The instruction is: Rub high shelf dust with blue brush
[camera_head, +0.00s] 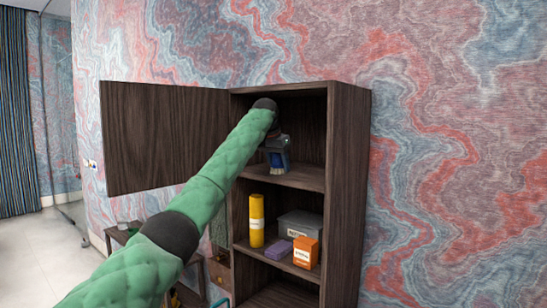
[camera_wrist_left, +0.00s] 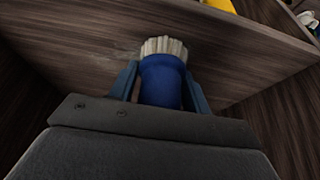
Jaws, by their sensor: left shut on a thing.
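My left arm reaches into the top compartment of a dark wooden cabinet. My left gripper (camera_head: 278,158) is inside that compartment, just above the high shelf (camera_head: 300,178). In the left wrist view the left gripper (camera_wrist_left: 160,85) is shut on the blue brush (camera_wrist_left: 161,82), one finger on each side of its handle. The brush's pale bristles (camera_wrist_left: 164,46) point at the shelf board (camera_wrist_left: 230,60) and appear to be at or very near it. A faint pale smudge, possibly dust (camera_wrist_left: 122,52), shows on the board left of the bristles. My right gripper is not in view.
The cabinet door (camera_head: 160,140) stands open to the left. The shelf below holds a yellow cylinder (camera_head: 256,222), a grey box (camera_head: 300,224), a purple block (camera_head: 279,249) and an orange box (camera_head: 306,253). The cabinet's right side wall (camera_head: 345,180) bounds the compartment.

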